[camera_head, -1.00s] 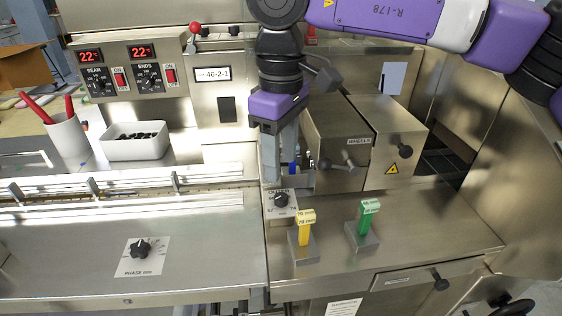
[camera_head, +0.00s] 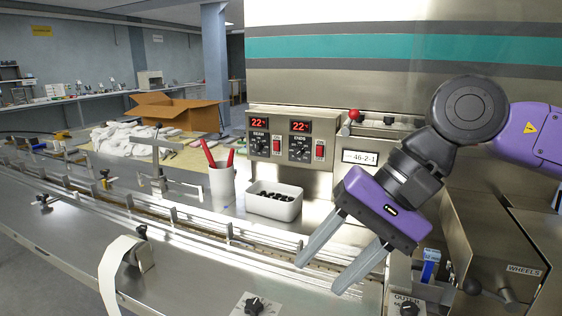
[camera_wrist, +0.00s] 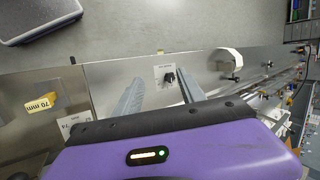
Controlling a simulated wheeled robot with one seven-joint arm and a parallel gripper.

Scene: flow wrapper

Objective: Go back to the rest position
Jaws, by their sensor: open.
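My gripper (camera_head: 340,262) is purple with two grey fingers. In the head view it hangs in the air over the right end of the infeed conveyor (camera_head: 205,225), tilted with its fingers down to the left. The fingers are apart with nothing between them. The wrist view also shows my gripper (camera_wrist: 160,92) open and empty, with a steel deck and a phase knob (camera_wrist: 168,77) below and beyond the fingers.
A white cup (camera_head: 222,184) with red pens and a white bin (camera_head: 273,205) of black parts stand left of the gripper. The control panel (camera_head: 290,140) reads 22 twice. The WHEELS box (camera_head: 505,255) is at right. In the wrist view a yellow 70 mm block (camera_wrist: 42,104) is at left.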

